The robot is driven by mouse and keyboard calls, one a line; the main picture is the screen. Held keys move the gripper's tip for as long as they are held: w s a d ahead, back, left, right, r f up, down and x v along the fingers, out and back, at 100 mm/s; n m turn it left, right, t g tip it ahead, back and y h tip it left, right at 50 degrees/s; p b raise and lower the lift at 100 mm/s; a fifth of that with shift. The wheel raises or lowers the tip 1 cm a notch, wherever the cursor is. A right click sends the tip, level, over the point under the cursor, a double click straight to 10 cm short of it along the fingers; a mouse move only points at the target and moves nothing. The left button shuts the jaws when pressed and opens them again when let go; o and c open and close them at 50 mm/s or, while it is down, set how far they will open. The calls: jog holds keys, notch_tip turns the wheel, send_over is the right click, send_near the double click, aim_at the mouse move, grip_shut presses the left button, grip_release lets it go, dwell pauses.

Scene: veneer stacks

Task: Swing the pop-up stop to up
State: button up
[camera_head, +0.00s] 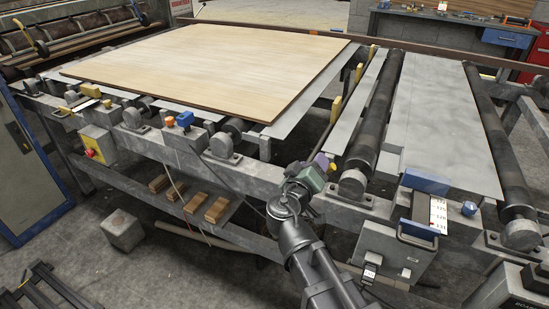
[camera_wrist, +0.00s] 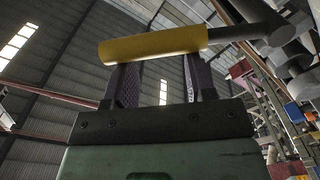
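A lever with a yellow cylindrical grip (camera_wrist: 152,44) and a dark rod crosses the top of the wrist view. In the head view a small yellow end (camera_head: 332,167) shows beside my gripper (camera_head: 321,161), at the frame's front edge. In the wrist view my gripper's two dark fingers (camera_wrist: 165,82) stand apart with a clear gap. The grip lies across their tips and hides them; I cannot tell whether they touch it. Yellow upright pieces (camera_head: 336,109) stand right of the veneer sheet; I cannot tell which piece is the pop-up stop or its position.
A pale veneer sheet (camera_head: 210,68) lies on the table. Dark rollers (camera_head: 374,125) and a grey plate (camera_head: 435,100) are to the right. Blue and orange knobs (camera_head: 184,118) are on the front rail.

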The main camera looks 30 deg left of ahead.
dwell(0.5)
jog(key=s, duration=0.7)
jog(key=shift+d, duration=0.25)
jog(key=shift+r, duration=0.1)
